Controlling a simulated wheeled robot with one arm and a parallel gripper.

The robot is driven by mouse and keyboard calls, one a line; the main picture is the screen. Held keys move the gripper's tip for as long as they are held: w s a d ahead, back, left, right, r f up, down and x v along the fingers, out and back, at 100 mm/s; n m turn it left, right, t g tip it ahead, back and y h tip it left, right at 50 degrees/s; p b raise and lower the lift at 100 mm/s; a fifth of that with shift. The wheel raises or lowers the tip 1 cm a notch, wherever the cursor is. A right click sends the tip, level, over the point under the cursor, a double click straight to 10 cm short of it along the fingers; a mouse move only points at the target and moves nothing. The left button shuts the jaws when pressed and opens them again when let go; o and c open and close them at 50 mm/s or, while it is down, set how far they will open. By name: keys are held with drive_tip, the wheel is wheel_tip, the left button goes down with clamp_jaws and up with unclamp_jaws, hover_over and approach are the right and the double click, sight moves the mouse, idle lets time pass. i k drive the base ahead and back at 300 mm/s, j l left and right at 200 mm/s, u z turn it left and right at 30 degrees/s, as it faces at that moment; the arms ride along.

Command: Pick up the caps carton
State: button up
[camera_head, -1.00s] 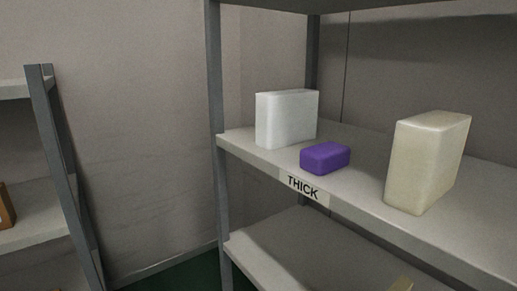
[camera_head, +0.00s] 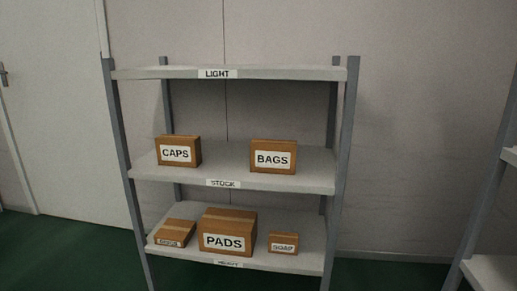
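The caps carton (camera_head: 178,151) is a brown box with a white label reading CAPS. It stands upright at the left of the middle shelf (camera_head: 225,170), which is labelled STOCK. Its front label faces me and nothing covers it. My gripper is not in view, so I cannot see whether it is open or shut.
The bags carton (camera_head: 273,156) stands right of the caps carton, with bare shelf between. On the lower shelf are the pads carton (camera_head: 228,231), a soap carton (camera_head: 284,243) and another small carton (camera_head: 171,233). The top shelf (camera_head: 290,73) looks bare. Grey posts (camera_head: 346,150) frame the rack.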

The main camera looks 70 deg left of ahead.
sight(176, 150)
drive_tip(key=u, duration=2.9)
drive_tip(key=i+j+z, duration=0.15)
drive_tip(key=i+j, duration=0.5)
drive_tip(key=i+j+z, duration=0.15)
drive_tip(key=i+j, duration=0.45)
drive_tip(key=j, duration=0.2)
